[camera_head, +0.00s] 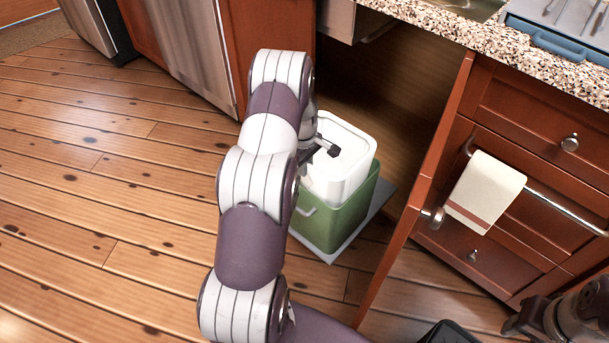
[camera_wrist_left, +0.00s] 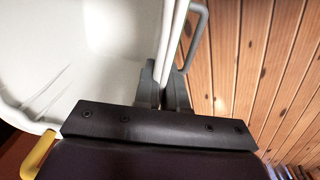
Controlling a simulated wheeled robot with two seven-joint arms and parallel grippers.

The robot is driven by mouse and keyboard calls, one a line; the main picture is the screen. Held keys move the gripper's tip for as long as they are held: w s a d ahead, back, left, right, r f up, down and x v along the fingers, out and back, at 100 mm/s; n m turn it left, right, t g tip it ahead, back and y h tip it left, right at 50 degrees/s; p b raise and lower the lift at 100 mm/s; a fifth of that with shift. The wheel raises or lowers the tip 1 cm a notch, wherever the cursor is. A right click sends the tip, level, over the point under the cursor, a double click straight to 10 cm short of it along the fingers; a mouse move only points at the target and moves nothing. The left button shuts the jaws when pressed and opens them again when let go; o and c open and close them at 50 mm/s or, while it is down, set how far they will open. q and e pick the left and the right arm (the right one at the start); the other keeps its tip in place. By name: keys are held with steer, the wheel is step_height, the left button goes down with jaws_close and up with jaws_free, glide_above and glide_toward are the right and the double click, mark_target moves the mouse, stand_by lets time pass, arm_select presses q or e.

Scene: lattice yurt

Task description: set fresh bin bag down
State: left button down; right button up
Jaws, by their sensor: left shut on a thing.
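The white bin bag (camera_head: 340,176), a boxy open-topped liner, sits upright with its lower part inside the green bin (camera_head: 337,221) and its upper part above the bin's rim. My left gripper (camera_head: 333,149) is at the bag's top edge. In the left wrist view, the left gripper (camera_wrist_left: 163,90) is shut on the rim of the white bag (camera_wrist_left: 115,45). How deep the bag sits is hidden by the bin's walls. Part of my right arm shows dark at the bottom right corner; its jaws cannot be made out.
The green bin stands on a grey board (camera_head: 380,207) at the open cabinet. An open wooden door (camera_head: 424,190) stands close on the right. A towel (camera_head: 485,190) hangs on a rail beyond it. The plank floor (camera_head: 100,190) on the left is clear.

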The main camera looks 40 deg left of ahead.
arm_select(q)
step_height(320, 180, down, 4)
steer(key=shift+r+b, duration=0.25)
steer(key=shift+b, duration=0.15)
